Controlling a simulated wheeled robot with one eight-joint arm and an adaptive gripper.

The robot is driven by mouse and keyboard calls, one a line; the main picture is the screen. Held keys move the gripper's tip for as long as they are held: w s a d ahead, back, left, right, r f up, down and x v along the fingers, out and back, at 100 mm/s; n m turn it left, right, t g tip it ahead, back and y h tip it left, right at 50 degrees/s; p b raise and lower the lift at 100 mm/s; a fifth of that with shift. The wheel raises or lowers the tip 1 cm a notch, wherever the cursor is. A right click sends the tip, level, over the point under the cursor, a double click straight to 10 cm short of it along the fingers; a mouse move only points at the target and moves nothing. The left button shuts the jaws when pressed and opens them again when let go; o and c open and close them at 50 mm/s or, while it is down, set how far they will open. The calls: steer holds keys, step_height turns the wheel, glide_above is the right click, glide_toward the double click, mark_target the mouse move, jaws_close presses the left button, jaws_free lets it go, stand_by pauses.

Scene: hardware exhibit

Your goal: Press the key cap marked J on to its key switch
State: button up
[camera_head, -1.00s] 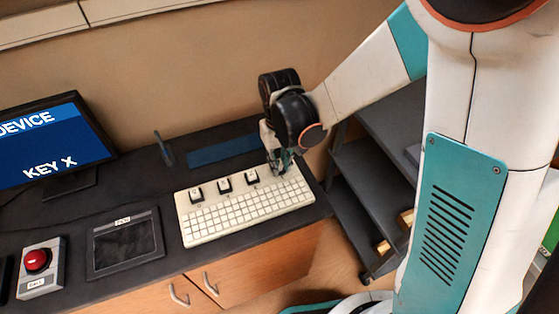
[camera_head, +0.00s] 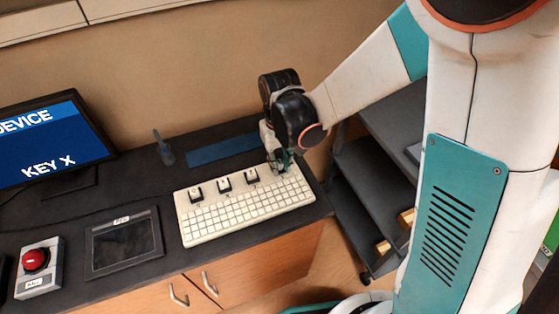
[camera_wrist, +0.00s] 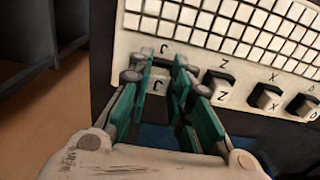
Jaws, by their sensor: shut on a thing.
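The cream keyboard (camera_head: 250,212) lies on the dark bench and has a row of larger square keys along its far edge. In the wrist view that row shows light caps by printed letters: a Z cap (camera_wrist: 217,88), an X cap (camera_wrist: 268,98) and a rightmost cap (camera_wrist: 303,105) whose letter I cannot read clearly. My gripper (camera_wrist: 160,68) is shut on a light cap marked C (camera_wrist: 158,85), beside the board's printed C. In the head view my gripper (camera_head: 280,161) is at the right end of this row. Whether the held cap is seated is hidden.
A monitor (camera_head: 45,140) at left reads DEVICE and KEY X. Dark shelves (camera_head: 372,185) are at right.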

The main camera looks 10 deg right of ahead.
steer(key=shift+f, duration=0.1)
steer(key=o, duration=1.2)
steer(key=shift+r+p, duration=2.5)
steer(key=shift+r, duration=1.05)
